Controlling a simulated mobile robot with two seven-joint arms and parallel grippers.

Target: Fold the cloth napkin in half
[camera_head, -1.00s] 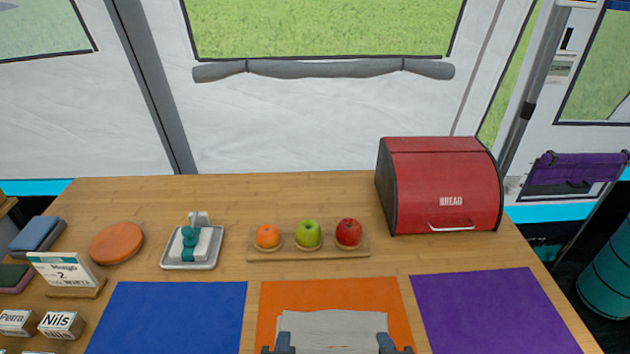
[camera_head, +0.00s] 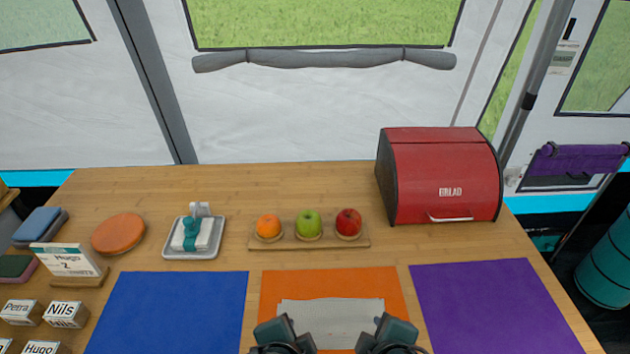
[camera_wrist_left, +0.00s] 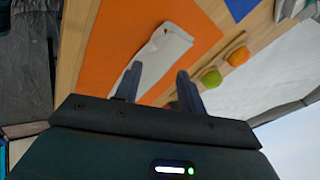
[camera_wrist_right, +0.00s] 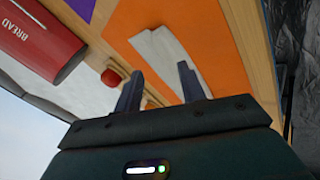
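The pale grey cloth napkin (camera_head: 332,316) lies on the orange mat (camera_head: 285,284) at the front middle of the table. It shows as a wide strip, with a stepped, offset edge at its far left corner that looks like two layers. The napkin also shows in the left wrist view (camera_wrist_left: 166,52) and the right wrist view (camera_wrist_right: 160,50). My left gripper (camera_wrist_left: 158,88) and right gripper (camera_wrist_right: 160,90) are both open and appear empty, above the napkin's near side. In the head view, the right gripper (camera_head: 388,338) hides the napkin's near right part.
A blue mat (camera_head: 170,310) and a purple mat (camera_head: 490,305) flank the orange one. Behind stand a board (camera_head: 290,244) with fruit, a tray (camera_head: 190,253) and a red bread box (camera_head: 440,180). Name blocks (camera_head: 66,314) stand at the left.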

